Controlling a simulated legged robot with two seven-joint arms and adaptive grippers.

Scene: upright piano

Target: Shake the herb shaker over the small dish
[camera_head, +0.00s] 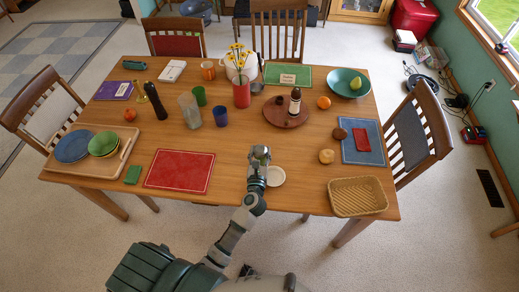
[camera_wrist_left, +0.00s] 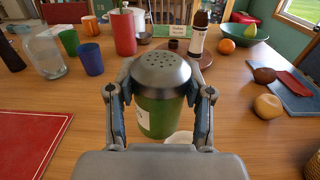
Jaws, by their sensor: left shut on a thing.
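The herb shaker (camera_wrist_left: 162,95) is a green jar with a grey domed, perforated cap, seen in the left wrist view. My left gripper (camera_wrist_left: 160,100) is shut on it, with one finger on each side, and the shaker looks upright. In the head view my left gripper (camera_head: 260,155) is over the front middle of the table and mostly hides the shaker. The small dish (camera_head: 277,177) is a pale round dish on the table, just right of the gripper. In the left wrist view its rim (camera_wrist_left: 180,137) shows partly behind the shaker. My right gripper is not in view.
A red placemat (camera_head: 179,170) lies left of the gripper. A wicker basket (camera_head: 357,196) stands to the right, near bread rolls (camera_head: 326,156). Behind are a blue cup (camera_head: 221,116) and a round wooden board (camera_head: 283,116) bearing a bottle. The table between is clear.

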